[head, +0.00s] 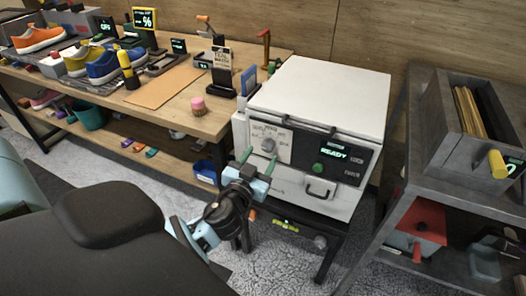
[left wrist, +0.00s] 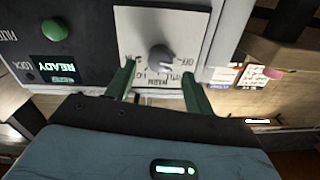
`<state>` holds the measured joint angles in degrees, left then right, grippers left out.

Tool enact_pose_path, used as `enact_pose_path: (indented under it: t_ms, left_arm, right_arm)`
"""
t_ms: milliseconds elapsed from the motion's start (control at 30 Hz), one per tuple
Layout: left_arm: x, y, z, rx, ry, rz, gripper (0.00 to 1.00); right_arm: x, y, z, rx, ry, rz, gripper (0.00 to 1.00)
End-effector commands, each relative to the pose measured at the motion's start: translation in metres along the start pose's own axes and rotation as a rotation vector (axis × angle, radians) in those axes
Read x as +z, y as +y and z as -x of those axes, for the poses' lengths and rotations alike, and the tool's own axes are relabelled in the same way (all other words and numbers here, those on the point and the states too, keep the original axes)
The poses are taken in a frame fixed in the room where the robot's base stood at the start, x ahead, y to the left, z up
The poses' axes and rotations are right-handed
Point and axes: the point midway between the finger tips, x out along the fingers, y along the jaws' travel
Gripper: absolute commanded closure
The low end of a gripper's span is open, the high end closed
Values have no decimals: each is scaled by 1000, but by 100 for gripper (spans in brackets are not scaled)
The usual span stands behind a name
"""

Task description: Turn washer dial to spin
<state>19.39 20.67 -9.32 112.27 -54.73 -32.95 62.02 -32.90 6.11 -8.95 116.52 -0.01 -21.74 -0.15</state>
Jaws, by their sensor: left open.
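The washer (head: 318,120) is a white box with a dark control panel. Its display (head: 334,152) reads READY, beside a green button (head: 319,168). The grey dial (head: 268,145) sits on a white plate at the panel's left. The dial also shows in the left wrist view (left wrist: 160,58), upside down, with lettering around it that is partly readable. My left gripper (head: 258,160) is open in front of the dial plate. In the left wrist view its green fingers (left wrist: 157,80) stand on either side of the dial, apart from it. My right gripper is not in view.
A wooden workbench (head: 215,112) with shoes and tools stands to the left. A dark metal rack (head: 410,190) with a bin (head: 470,110) stands close on the right. The washer's drawer handle (head: 318,190) juts out below the panel.

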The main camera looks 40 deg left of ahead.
Motion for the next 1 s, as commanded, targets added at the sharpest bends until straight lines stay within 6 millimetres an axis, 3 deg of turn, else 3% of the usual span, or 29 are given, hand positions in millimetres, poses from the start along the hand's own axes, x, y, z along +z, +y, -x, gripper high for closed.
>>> enact_pose_path:
  t_ms: [200, 567, 900, 1000]
  left_arm:
    - [0, 0, -23, 0, 0, -1, 47]
    - [1, 0, -27, 1, -2, -1, 47]
    - [1, 0, -27, 0, -2, -1, 90]
    - [1, 0, -27, 0, -2, -2, 91]
  right_arm:
    - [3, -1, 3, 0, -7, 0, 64]
    - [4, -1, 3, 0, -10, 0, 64]
    - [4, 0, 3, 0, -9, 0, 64]
    - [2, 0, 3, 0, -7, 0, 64]
